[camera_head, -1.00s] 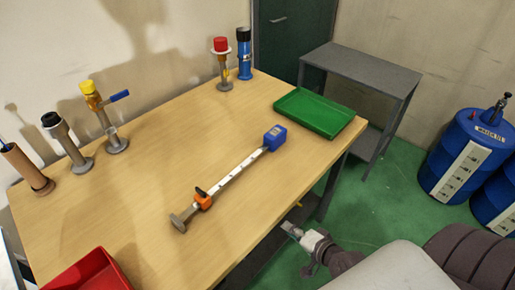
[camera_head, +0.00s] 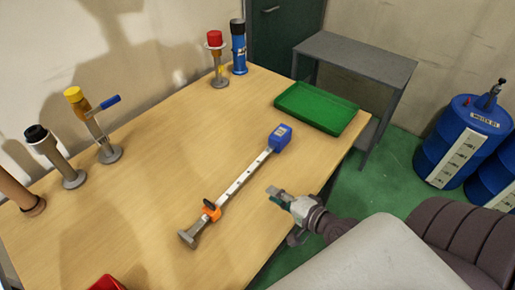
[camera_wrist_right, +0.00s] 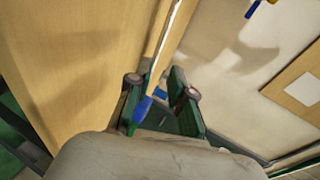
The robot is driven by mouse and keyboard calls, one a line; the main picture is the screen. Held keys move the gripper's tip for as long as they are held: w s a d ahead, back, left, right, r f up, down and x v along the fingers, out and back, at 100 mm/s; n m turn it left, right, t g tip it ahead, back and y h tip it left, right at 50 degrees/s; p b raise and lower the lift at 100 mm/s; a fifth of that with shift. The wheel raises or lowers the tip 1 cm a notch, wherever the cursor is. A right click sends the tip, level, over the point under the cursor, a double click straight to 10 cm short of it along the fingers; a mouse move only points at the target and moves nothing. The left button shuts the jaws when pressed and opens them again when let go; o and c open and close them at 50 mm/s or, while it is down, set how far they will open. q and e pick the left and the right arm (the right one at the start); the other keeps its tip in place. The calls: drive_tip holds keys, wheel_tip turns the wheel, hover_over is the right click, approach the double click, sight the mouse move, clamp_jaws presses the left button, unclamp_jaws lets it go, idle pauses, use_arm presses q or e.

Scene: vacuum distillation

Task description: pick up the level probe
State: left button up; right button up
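The level probe lies on the wooden table, with a long white graduated rod (camera_head: 241,177), a blue head (camera_head: 280,138) at its far end, an orange slider (camera_head: 211,211) and a grey foot (camera_head: 193,233) at its near end. My right gripper (camera_head: 274,194) is just right of the rod, over the table's right edge area, apart from the probe. In the right wrist view its two dark green fingers (camera_wrist_right: 160,95) stand apart with nothing held. A pale rod (camera_wrist_right: 165,45) and a blue part (camera_wrist_right: 143,108), seemingly the probe, show beyond them. My left gripper is out of view.
A green tray (camera_head: 316,107) is at the table's far right. Several upright tools stand along the back, including a red-topped one (camera_head: 217,60) and a yellow-topped one (camera_head: 99,125). A red bin (camera_head: 107,283) shows at the near edge. A grey side table (camera_head: 355,60) stands beyond.

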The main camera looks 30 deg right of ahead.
sight(246, 179)
drive_tip(key=p+x, duration=0.1)
drive_tip(key=x, duration=0.7)
drive_tip(key=shift+r, duration=0.1)
drive_tip(key=shift+w+a, duration=0.1)
drive_tip(key=shift+w, duration=0.45)
drive_tip(key=x, duration=0.2)
drive_tip(key=p+x, duration=0.1)
drive_tip(key=x, duration=0.1)
drive_tip(key=shift+w+f, duration=0.25)
drive_tip(key=shift+f, duration=0.1)
drive_tip(key=shift+s, duration=0.1)
clamp_jaws()
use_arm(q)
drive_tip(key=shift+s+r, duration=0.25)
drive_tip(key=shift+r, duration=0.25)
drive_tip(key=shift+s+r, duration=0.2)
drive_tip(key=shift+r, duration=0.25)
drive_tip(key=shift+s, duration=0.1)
